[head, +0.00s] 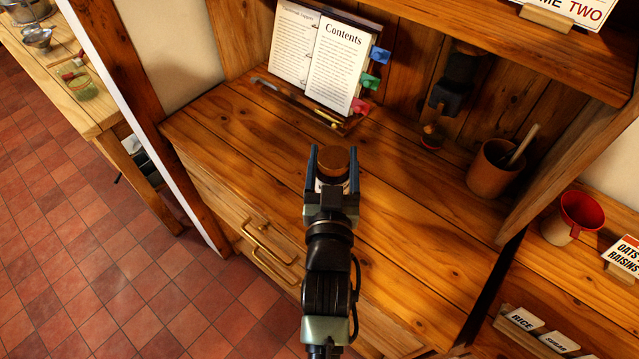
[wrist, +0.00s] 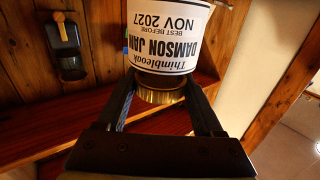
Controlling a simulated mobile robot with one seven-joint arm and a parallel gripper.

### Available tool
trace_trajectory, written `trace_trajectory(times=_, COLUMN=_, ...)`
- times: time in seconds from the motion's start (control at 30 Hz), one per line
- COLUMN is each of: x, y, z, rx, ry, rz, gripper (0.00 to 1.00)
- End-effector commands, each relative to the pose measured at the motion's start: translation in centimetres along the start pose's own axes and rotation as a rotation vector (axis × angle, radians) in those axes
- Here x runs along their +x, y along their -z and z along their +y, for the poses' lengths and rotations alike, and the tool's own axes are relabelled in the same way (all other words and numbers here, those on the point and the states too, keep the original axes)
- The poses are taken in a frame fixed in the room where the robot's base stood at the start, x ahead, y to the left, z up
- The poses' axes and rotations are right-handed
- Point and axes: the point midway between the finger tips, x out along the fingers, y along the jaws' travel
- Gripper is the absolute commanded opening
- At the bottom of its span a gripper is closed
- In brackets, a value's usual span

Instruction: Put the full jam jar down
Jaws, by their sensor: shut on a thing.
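My gripper (head: 333,172) is shut on the jam jar (head: 335,162), which shows in the head view as a brown round lid between the fingers. The label hides the contents, and the gripper hides the jar's lower part in the head view.
An open recipe book (head: 338,65) on a stand is at the back. A black wall fitting (head: 458,80) has a small brown item (head: 432,137) below it. Counter either side of my gripper is clear.

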Motion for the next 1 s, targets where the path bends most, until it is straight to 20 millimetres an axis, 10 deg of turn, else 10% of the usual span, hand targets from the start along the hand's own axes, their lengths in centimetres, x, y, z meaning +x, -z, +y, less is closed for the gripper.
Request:
trace_trajectory(times=0.5, x=0.0, y=-6.6, z=0.1, rx=0.001, ry=-0.002, rz=0.004, gripper=0.0)
trace_trajectory(times=0.93, x=0.0, y=-7.4, z=0.0, rx=0.001, ry=-0.001, rz=0.006, gripper=0.0)
trace_trajectory(times=0.97, x=0.0, y=-7.4, z=0.0, rx=0.001, ry=-0.001, rz=0.002, gripper=0.74)
trace_trajectory(times=1.0, x=0.0, y=-7.4, z=0.0, rx=0.001, ry=-0.001, rz=0.001, gripper=0.81)
